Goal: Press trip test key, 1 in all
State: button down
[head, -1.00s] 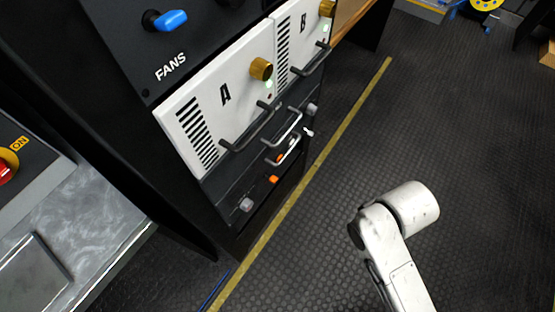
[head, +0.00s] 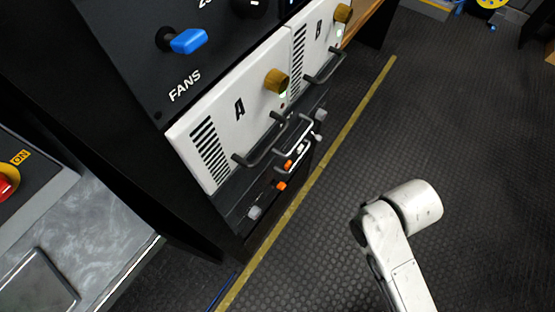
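No key in the head view can be read as the trip test key. The lowest rack panel (head: 240,222), under the white units, is seen at a steep angle. It carries small orange parts, a lower one (head: 281,186) and an upper one (head: 288,164), a grey-white knob or key (head: 255,212) at its near end and another grey knob (head: 320,115) at its far end. Their labels are too small or hidden. My gripper is out of view; only white links of my arm show at the lower right, apart from the rack over the floor.
White units marked A (head: 228,140) and B (head: 318,45) have dark handles and brass knobs. Above is a black FANS panel with a blue knob (head: 188,41). A grey bench (head: 80,215) with a red button (head: 8,183) stands left. The floor at right is clear beyond a yellow line (head: 330,150).

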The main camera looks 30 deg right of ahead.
aim_at(287, 165)
jog(key=k+l+u, duration=0.1)
jog(key=u, duration=1.45)
jog(key=k+j+z, duration=0.1)
jog(key=z, duration=1.25)
jog(key=k+z, duration=0.2)
jog(key=k, duration=0.2)
